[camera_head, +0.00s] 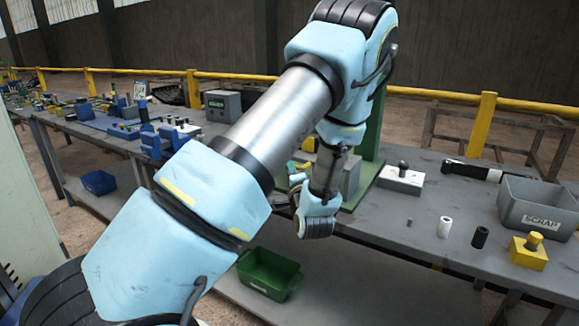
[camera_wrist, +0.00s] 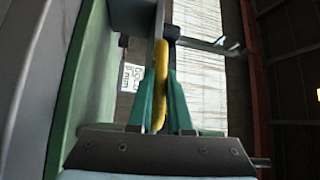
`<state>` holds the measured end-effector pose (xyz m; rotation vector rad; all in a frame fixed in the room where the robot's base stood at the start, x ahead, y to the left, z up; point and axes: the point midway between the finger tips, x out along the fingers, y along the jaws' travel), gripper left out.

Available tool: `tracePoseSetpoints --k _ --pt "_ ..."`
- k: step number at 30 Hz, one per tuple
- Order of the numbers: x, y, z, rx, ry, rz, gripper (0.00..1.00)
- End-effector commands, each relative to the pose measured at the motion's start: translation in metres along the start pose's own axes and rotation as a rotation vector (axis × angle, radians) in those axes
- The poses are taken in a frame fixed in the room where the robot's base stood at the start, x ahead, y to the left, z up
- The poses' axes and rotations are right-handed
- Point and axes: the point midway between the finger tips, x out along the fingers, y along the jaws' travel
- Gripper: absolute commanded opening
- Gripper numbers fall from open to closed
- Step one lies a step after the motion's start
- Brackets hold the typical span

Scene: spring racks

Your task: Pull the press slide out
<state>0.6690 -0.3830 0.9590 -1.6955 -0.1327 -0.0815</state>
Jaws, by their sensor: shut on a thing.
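In the wrist view my gripper (camera_wrist: 161,85) has its two teal fingers closed on an upright yellow bar (camera_wrist: 160,54), which looks like the handle of the press slide. The bar runs between the fingers, in front of a grey block (camera_wrist: 133,16). The slide itself cannot be made out clearly. In the head view the green press frame (camera_head: 372,140) stands on the bench behind my forearm and wrist. My wrist is bent down at its front, and my arm hides the handle and most of the press.
The grey bench (camera_head: 400,232) carries a grey SCRAP bin (camera_head: 537,213), a yellow block with a knob (camera_head: 528,252), a white cylinder (camera_head: 444,227) and a dark cylinder (camera_head: 480,237) at right. A green bin (camera_head: 268,275) sits on the lower shelf.

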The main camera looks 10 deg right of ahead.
Motion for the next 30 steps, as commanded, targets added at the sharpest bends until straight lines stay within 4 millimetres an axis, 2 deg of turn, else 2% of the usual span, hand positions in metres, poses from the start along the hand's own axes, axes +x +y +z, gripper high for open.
tracePoseSetpoints --k 8,9,17,25,30 --pt "-0.003 0.001 0.003 0.005 -0.005 0.005 0.00" --pt "-0.003 0.001 0.003 0.005 -0.006 0.005 0.18" --pt "-0.002 0.001 0.003 0.004 -0.005 0.003 0.47" --pt "-0.003 0.001 0.002 0.003 -0.004 0.002 0.47" --pt "-0.021 0.003 0.002 0.004 -0.002 0.003 0.47"
